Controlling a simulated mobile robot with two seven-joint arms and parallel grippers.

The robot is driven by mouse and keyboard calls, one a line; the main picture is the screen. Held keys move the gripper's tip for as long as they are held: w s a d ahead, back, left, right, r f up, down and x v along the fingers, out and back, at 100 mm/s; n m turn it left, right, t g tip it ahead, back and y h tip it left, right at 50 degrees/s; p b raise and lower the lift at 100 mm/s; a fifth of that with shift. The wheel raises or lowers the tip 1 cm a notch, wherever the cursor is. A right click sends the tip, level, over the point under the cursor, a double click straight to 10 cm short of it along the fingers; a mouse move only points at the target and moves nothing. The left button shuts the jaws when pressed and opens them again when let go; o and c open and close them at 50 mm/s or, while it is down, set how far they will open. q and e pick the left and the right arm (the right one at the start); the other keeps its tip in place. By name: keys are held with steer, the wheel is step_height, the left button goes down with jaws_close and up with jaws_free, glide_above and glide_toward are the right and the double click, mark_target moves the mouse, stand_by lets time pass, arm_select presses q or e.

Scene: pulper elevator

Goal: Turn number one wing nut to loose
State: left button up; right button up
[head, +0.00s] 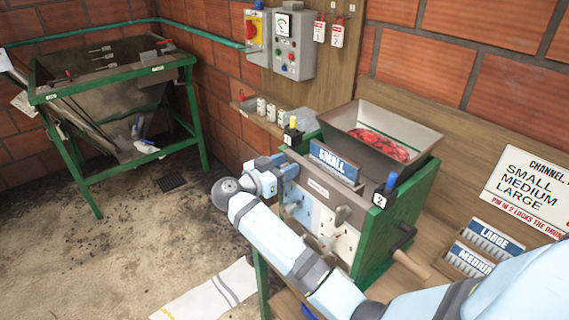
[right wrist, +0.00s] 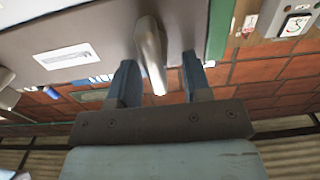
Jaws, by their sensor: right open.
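The green pulper (head: 407,213) stands with a red-filled hopper on top. Its front carries grey metal handles, one (head: 289,211) at left and one (head: 326,243) lower right; I cannot read a number on them. My right gripper (head: 284,168) is at the upper left of the pulper's front and partly hides it. In the right wrist view, my right gripper (right wrist: 160,82) is open, with a finger on each side of a grey metal wing-like piece (right wrist: 149,50). The piece stands between the fingers; contact is not clear. My left gripper is not in view.
A SMALL sign (head: 335,162) sits on the pulper. LARGE (head: 490,236) and MEDIUM (head: 469,262) plates are at right, near a wooden-handled crank (head: 410,264). A green-framed metal tank (head: 115,80) stands at left. Floor between is mostly clear, with a white cloth (head: 212,294).

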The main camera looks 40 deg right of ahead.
jaws_close()
